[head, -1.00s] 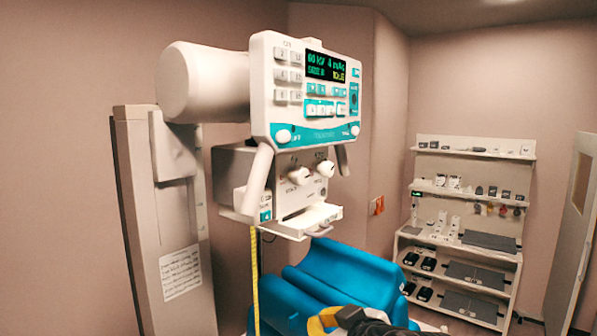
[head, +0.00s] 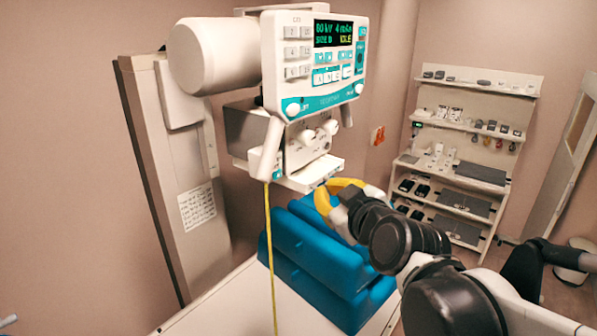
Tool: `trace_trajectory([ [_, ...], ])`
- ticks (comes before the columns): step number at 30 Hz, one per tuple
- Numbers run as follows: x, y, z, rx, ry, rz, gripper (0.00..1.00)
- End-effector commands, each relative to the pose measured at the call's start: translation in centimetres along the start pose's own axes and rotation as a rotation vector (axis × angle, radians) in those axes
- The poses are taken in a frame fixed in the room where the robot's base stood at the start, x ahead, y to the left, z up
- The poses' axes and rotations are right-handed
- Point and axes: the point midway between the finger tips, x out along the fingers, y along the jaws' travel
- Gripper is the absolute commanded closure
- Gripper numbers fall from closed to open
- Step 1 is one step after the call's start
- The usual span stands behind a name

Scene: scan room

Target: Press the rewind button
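The x-ray tube head carries a white control panel (head: 318,65) with a lit green and yellow display and several white and teal buttons. Below it is a grey housing with two white knobs. A yellow tape (head: 270,240) hangs from its lower left corner. A small teal patch (head: 278,175) sits just above the tape; its marking is too small to read, so I cannot tell if it is the rewind button. My gripper (head: 335,193), with yellow fingers, is right of and slightly below that patch, apart from it. Whether it is open is unclear.
A blue padded chair or cushion (head: 315,255) stands below the tube head, close under my gripper. A white table surface (head: 215,305) is at the front. A grey column (head: 180,190) stands left. Shelves (head: 478,75) with small items are at the back right.

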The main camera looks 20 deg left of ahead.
Motion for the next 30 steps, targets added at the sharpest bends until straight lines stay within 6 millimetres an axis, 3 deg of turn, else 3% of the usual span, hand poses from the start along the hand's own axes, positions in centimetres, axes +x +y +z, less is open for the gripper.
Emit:
trace_trajectory([
  [5,0.8,-0.4,-0.3,-0.001,-0.001,-0.001,1.0],
  [19,5.8,-3.1,-3.0,-0.002,0.0,-0.002,1.0],
  [30,7.0,-3.8,-3.8,0.001,0.0,0.0,1.0],
])
